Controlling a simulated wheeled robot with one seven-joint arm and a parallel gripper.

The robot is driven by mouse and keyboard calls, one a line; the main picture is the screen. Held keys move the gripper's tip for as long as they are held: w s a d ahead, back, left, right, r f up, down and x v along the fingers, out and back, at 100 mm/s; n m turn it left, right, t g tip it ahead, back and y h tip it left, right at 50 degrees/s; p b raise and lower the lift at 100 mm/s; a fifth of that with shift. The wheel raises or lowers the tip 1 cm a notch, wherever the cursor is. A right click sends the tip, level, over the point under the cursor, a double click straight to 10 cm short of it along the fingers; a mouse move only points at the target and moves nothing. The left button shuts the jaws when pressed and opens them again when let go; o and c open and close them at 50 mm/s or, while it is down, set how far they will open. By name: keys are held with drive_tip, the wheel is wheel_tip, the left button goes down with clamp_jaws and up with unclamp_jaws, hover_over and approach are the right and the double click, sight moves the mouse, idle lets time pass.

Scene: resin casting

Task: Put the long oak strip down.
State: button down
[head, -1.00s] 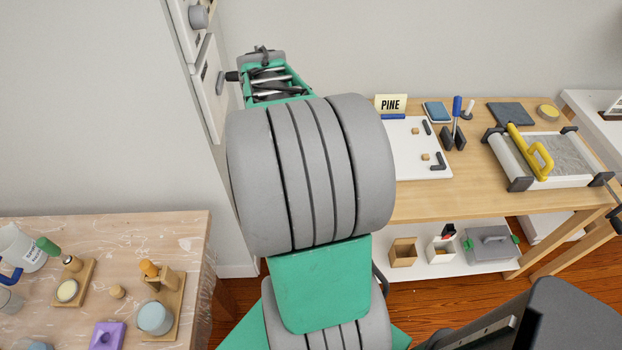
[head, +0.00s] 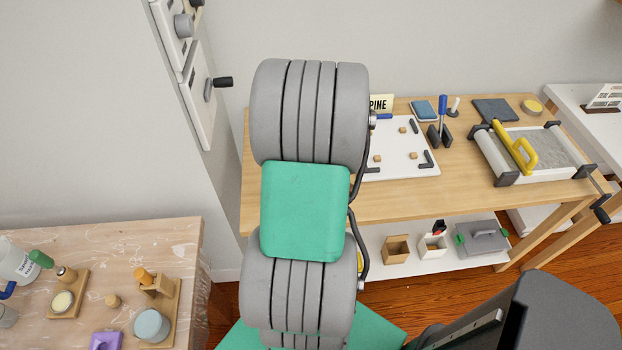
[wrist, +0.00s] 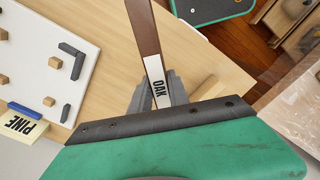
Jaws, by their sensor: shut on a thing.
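The long oak strip (wrist: 145,38) is dark brown, with a white label reading OAK near its lower end in the wrist view. My gripper (wrist: 158,92) is shut on that labelled end. The strip runs from the jaws up to the picture's top edge, over the pale wooden table (wrist: 205,50); its far end is out of view. I cannot tell whether it touches the tabletop. In the head view my arm hides the gripper and the strip.
A white board (wrist: 35,60) with black corner brackets and small wooden blocks lies left, beside a PINE card (wrist: 22,125). A pale wooden piece (wrist: 208,92) sits right of the jaws.

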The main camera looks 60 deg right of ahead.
drive_tip(key=w+f, duration=0.1)
drive_tip(key=f, duration=0.1)
drive_tip(key=w+d+f, duration=0.1)
drive_tip(key=w+f, duration=0.2)
drive_tip(key=shift+w+d+f+p, duration=0.1)
drive_tip(key=shift+d+f+p, duration=0.05)
drive_tip(key=shift+f+p, duration=0.15)
drive_tip(key=shift+d+f+p, duration=0.1)
drive_tip(key=shift+f+p, duration=0.2)
drive_tip(key=shift+f, duration=1.5)
drive_tip(key=c, duration=1.3)
unclamp_jaws()
drive_tip(key=shift+o, duration=0.2)
wheel_tip(320, 180, up, 12)
drive_tip(key=shift+r+b, duration=0.1)
drive_tip(key=shift+b, duration=0.6)
drive_tip(key=shift+w+r, duration=0.2)
drive_tip(key=w+a+r+t, duration=0.1)
drive_tip(key=w+a+r, duration=0.3)
drive_tip(key=a, duration=0.6)
drive_tip(key=w+a+r+t, duration=0.1)
drive_tip(key=w+a+r, duration=0.3)
drive_tip(key=a, duration=0.6)
drive_tip(key=s+a, duration=0.2)
drive_tip(key=a, duration=0.6)
drive_tip(key=s+a+r+t, duration=0.1)
drive_tip(key=a, duration=0.7)
drive_tip(key=shift+s+a+r+n+t, duration=0.3)
drive_tip(key=shift+s+n, duration=0.05)
drive_tip(key=shift+n, duration=0.05)
